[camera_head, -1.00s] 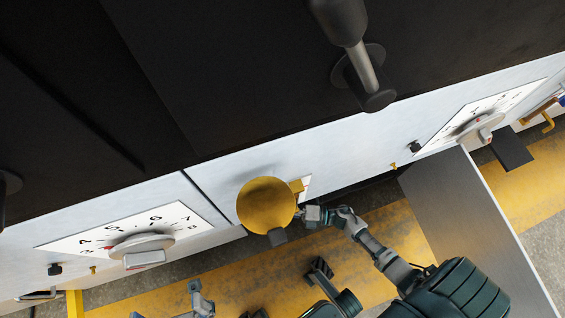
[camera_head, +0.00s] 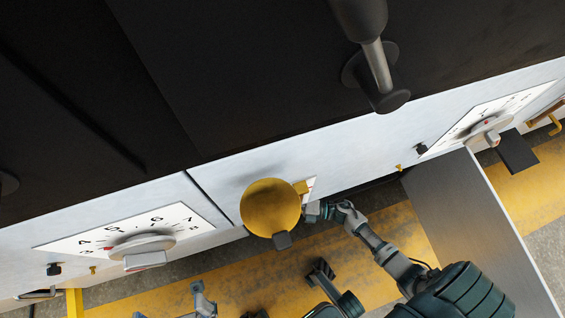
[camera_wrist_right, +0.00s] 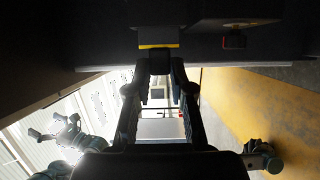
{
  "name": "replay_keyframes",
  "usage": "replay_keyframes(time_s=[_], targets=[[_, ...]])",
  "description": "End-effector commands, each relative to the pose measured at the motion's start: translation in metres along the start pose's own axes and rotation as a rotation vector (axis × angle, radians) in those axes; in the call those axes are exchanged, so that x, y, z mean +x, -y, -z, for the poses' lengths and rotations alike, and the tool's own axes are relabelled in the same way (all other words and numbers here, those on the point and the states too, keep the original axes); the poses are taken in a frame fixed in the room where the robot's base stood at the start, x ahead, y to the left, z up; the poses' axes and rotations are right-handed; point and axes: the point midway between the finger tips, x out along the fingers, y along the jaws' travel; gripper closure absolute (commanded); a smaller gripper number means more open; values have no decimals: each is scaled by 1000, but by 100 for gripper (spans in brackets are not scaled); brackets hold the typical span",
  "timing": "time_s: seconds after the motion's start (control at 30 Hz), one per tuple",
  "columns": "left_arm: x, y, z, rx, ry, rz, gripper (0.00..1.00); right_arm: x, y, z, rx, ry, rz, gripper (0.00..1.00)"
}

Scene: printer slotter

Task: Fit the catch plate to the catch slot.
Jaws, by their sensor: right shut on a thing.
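In the head view a round yellow disc (camera_head: 270,206) stands in front of the white panel strip, with a yellow tab (camera_head: 301,187) at its right. A dark grey block (camera_head: 282,241) is at its lower edge. I cannot tell which part is the catch plate. My right gripper (camera_head: 314,212) is just right of the disc. In the right wrist view my gripper's fingers (camera_wrist_right: 160,72) close in on a dark piece with a yellow stripe (camera_wrist_right: 158,46). The catch slot cannot be made out.
A dial (camera_head: 143,246) is on the panel at left, another (camera_head: 484,127) at right. A black handle (camera_head: 378,70) juts from the dark cabinet above. A grey board (camera_head: 470,215) stands right of my right arm. Yellow floor marking (camera_head: 165,290) lies below.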

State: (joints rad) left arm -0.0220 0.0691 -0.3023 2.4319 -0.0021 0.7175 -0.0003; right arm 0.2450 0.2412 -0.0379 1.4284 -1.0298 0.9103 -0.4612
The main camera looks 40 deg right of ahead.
Motion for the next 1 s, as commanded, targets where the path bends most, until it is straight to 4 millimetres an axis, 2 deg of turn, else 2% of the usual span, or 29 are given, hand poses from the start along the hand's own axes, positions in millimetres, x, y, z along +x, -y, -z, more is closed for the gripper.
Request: replay_keyframes(time_s=[0.6,1.0], targets=[[-5,1,-3,-1,7,3,0,7,0,-14,-1,-1,-1,100],[-5,1,-3,-1,7,3,0,7,-1,-16,-1,0,-1,100]])
